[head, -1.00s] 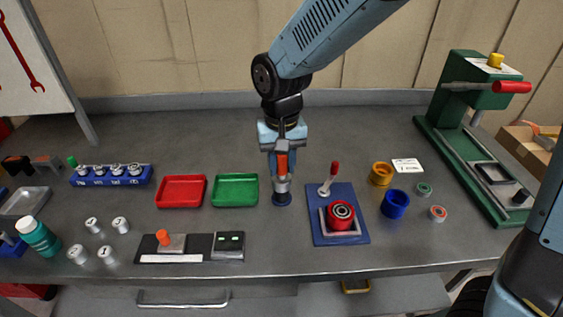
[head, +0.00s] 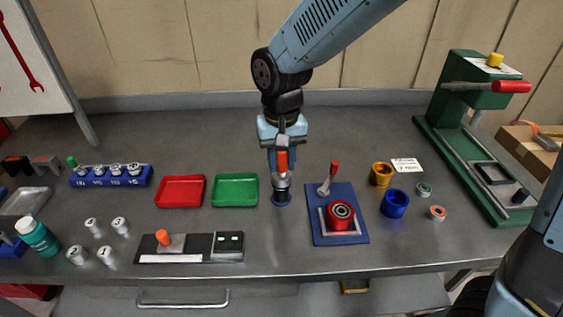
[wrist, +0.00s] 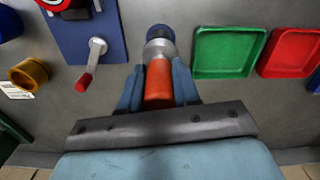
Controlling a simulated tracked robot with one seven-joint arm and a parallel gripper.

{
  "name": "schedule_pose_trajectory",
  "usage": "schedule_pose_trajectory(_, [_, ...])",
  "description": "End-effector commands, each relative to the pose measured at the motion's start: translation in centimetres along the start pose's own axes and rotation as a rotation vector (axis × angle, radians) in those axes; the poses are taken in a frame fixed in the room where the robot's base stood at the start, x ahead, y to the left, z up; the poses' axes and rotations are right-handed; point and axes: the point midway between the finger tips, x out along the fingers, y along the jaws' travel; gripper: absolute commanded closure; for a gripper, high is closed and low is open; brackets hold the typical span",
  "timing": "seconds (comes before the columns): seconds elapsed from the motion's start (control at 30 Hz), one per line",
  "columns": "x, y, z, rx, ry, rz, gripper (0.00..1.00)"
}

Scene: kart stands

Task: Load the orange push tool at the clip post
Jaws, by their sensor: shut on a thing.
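My gripper (head: 282,158) is shut on the orange push tool (head: 282,161) and holds it upright, working end down. In the wrist view the orange handle (wrist: 158,86) sits between the two blue fingers. A silver and dark piece with a blue base, likely the clip post (head: 281,197), stands directly below the tool on the bench. The wrist view shows a silver collar and dark blue top (wrist: 159,34) beyond the handle. The tool's end and the post line up; I cannot tell exactly where one ends and whether a clip is on the tool.
A green tray (head: 235,190) and a red tray (head: 181,191) lie left. A blue plate fixture (head: 322,237) with a red round part (head: 340,214) and a red-handled lever (head: 330,178) stands close right. Orange and blue rings (head: 395,203) lie further right, before a green press (head: 470,130).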

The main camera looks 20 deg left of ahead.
Motion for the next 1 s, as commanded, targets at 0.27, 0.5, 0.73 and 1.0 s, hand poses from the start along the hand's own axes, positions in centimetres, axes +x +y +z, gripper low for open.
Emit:
schedule_pose_trajectory(0.27, [-1.9, -0.1, -0.1, -0.001, 0.002, -0.001, 0.99])
schedule_pose_trajectory(0.5, [-3.5, -0.1, 0.0, 0.0, 0.002, -0.001, 0.99])
schedule_pose_trajectory(0.73, [-5.0, 0.0, -0.1, 0.0, 0.003, -0.002, 0.99])
schedule_pose_trajectory(1.0, [-6.0, -0.1, 0.0, 0.0, 0.001, -0.001, 0.99])
